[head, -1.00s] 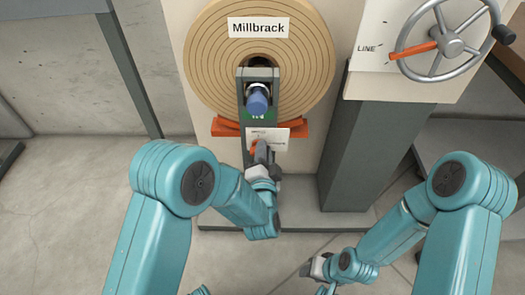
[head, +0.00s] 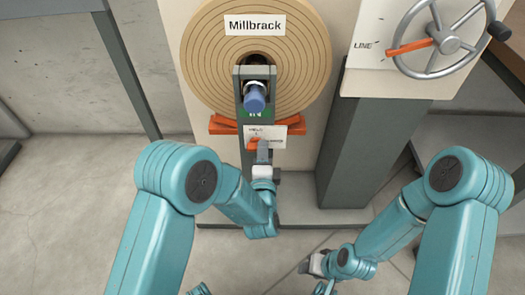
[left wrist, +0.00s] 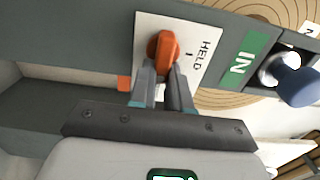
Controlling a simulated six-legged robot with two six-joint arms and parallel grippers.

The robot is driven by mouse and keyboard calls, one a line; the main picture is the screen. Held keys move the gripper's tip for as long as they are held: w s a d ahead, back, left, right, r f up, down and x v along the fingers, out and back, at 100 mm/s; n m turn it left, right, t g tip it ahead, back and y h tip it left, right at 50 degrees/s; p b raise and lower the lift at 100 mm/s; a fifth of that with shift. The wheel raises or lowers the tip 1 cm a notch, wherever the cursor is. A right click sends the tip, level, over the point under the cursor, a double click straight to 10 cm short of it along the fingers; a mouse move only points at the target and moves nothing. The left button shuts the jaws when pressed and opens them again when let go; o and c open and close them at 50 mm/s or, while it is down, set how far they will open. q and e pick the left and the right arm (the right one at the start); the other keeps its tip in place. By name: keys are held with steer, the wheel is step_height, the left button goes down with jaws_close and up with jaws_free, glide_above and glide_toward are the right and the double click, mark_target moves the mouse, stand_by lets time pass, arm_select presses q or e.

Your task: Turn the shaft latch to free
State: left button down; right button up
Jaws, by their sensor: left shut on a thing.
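The shaft latch is an orange knob (head: 254,141) on a white plate (head: 276,131) below the spool, in the head view. In the left wrist view the orange latch (left wrist: 163,47) sits on the plate beside the word HELD. My left gripper (head: 262,153) reaches it from the front; in the left wrist view its two fingers (left wrist: 164,70) are closed on the latch from either side. The fingers hide part of the latch's lower end. My right gripper (head: 316,265) hangs low and away from the latch; its fingers are too small to read.
Above the latch, a blue-ended shaft (head: 254,98) stands over a green IN label (head: 256,114), before a large tan spool (head: 205,70) marked Millbrack. A handwheel (head: 484,50) with an orange pointer is at upper right. A grey post (head: 350,150) stands right of the latch.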

arm_select(q)
steer(key=shift+w+r, duration=0.1)
steer(key=shift+r, duration=0.05)
steer(key=c, duration=1.1)
jaws_free()
steer(key=s+p, duration=0.2)
steer(key=s, duration=0.5)
steer(key=shift+s, duration=0.3)
arm_select(e)
steer(key=shift+s+a+r+g, duration=0.1)
steer(key=shift+s+r+g, duration=0.05)
steer(key=shift+s+r, duration=0.35)
steer(key=shift+s+a+r+g, duration=0.15)
steer(key=shift+s+r, duration=0.15)
steer(key=shift+r, duration=0.3)
steer(key=shift+d, duration=0.1)
